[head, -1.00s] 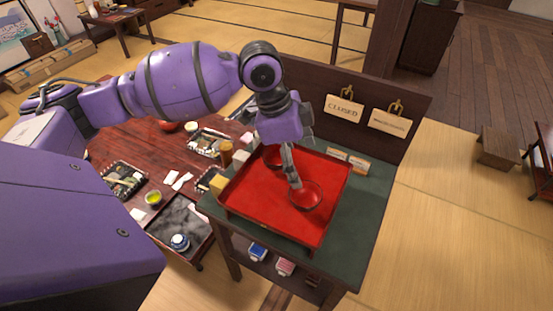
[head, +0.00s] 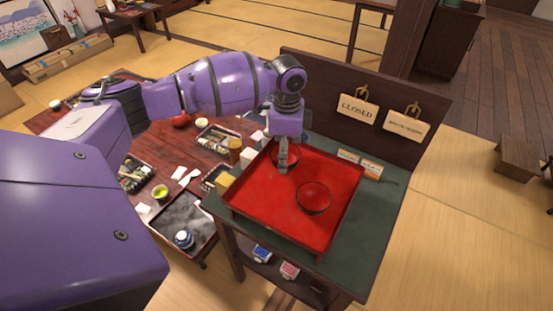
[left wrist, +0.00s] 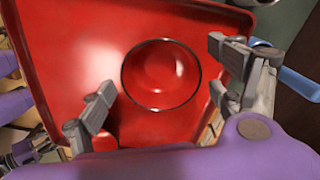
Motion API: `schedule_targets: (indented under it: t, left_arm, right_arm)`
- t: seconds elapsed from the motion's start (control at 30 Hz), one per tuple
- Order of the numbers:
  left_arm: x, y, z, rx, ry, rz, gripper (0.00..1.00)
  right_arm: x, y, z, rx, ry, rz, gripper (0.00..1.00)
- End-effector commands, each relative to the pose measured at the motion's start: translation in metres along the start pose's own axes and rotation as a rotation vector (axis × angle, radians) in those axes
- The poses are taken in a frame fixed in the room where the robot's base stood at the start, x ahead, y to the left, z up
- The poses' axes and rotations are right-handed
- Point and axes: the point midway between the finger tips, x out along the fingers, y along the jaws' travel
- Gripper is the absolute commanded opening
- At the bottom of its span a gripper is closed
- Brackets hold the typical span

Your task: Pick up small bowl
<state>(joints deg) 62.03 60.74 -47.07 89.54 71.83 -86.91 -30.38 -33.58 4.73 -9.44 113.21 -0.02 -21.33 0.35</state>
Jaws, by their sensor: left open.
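Two red bowls with dark rims are on the red tray (head: 262,205). The nearer bowl (head: 313,198) stands clear on the tray. The farther bowl (head: 291,160) is partly hidden behind my left gripper (head: 282,168). In the left wrist view, a red bowl (left wrist: 161,75) sits upright on the tray (left wrist: 75,55), below and between the spread fingers of my left gripper (left wrist: 160,100). The gripper is open and empty, pointing down. I cannot tell whether the fingers reach down to the bowl's rim. My right gripper is not in view.
The tray rests on a green-topped stand (head: 375,215) with a dark back panel holding a CLOSED sign (head: 357,109). Small cards (head: 371,168) lie beside the tray. A low wooden table (head: 150,140) with dishes stands at left. The tray's front part is clear.

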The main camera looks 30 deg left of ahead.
Motion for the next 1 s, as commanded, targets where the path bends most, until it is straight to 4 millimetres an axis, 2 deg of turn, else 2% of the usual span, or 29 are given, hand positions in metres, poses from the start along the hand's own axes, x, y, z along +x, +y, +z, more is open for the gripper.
schedule_targets:
  t: [0.1, 0.33, 0.7, 1.0]
  left_arm:
    - [0.0102, 0.0002, -0.0003, 0.001, 0.0, 0.0, 0.85]
    - [0.0116, 0.0, -0.0002, 0.001, 0.001, -0.001, 0.85]
    - [0.0114, 0.0001, -0.0001, 0.0, 0.0, -0.001, 0.38]
    - [0.0086, -0.0001, -0.0003, 0.0, 0.001, -0.001, 0.38]
  right_arm:
    - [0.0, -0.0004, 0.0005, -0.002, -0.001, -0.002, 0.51]
    - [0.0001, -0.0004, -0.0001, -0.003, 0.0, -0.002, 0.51]
    - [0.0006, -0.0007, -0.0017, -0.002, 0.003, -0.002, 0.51]
    - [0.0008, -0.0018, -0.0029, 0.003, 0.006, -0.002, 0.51]
